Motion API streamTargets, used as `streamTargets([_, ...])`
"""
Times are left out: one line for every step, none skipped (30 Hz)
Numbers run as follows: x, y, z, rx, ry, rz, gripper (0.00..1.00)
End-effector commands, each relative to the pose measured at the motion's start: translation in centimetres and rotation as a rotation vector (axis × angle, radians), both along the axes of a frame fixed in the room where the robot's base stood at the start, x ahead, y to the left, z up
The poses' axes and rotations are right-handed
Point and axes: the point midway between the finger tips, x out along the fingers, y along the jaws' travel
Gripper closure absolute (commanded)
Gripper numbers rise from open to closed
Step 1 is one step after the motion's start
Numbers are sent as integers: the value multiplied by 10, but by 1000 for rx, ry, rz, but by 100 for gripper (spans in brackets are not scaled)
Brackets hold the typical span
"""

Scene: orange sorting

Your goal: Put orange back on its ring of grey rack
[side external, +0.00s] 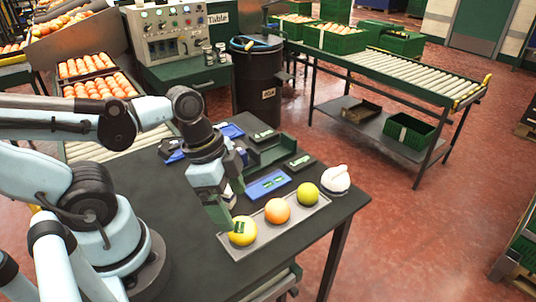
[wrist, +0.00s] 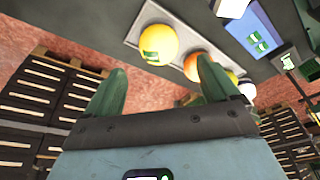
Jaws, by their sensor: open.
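The grey rack (side external: 260,241) is a long tray lying along the front edge of the dark table. The orange (side external: 277,210) is in its middle, between a yellow fruit (side external: 242,231) with a green label and a green fruit (side external: 307,194). Any ring under the orange is hidden. My gripper (side external: 222,208) is open and empty, pointing down close to the yellow fruit at the rack's near end. In the wrist view my gripper (wrist: 162,86) has its fingers apart. The yellow fruit (wrist: 157,44) shows beyond them, and the orange (wrist: 193,66) is partly behind the right finger.
A white rounded object (side external: 336,180) stands just past the rack's far end. A blue tray (side external: 268,184) and dark green holders (side external: 272,152) lie behind the rack. A roller conveyor (side external: 390,70) and a black barrel (side external: 258,80) stand beyond the table.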

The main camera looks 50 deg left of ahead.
Motion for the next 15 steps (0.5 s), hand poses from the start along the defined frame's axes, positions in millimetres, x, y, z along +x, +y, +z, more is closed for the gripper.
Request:
streamTargets([-1, 1, 4, 0, 0, 1, 12])
streamTargets([-2, 2, 7, 0, 0, 1, 12])
streamTargets([-3, 2, 11, 0, 0, 0, 12])
streamTargets([-3, 3, 13, 0, 0, 1, 12])
streamTargets([-4, 3, 16, 0, 0, 1, 12])
streamTargets([-5, 4, 19, 0, 0, 1, 12])
streamTargets([-5, 5, 23, 0, 0, 2, 12])
streamTargets([-6, 5, 26, 0, 0, 2, 12])
streamTargets([-6, 6, 29, 0, 0, 1, 12])
streamTargets([-7, 7, 32, 0, 0, 1, 12])
streamTargets([-7, 7, 34, 0, 0, 0, 12])
streamTargets([-8, 7, 37, 0, 0, 0, 12])
streamTargets([-8, 8, 39, 0, 0, 0, 12])
streamTargets([-9, 8, 40, 0, 0, 0, 12])
streamTargets([-9, 8, 42, 0, 0, 0, 12])
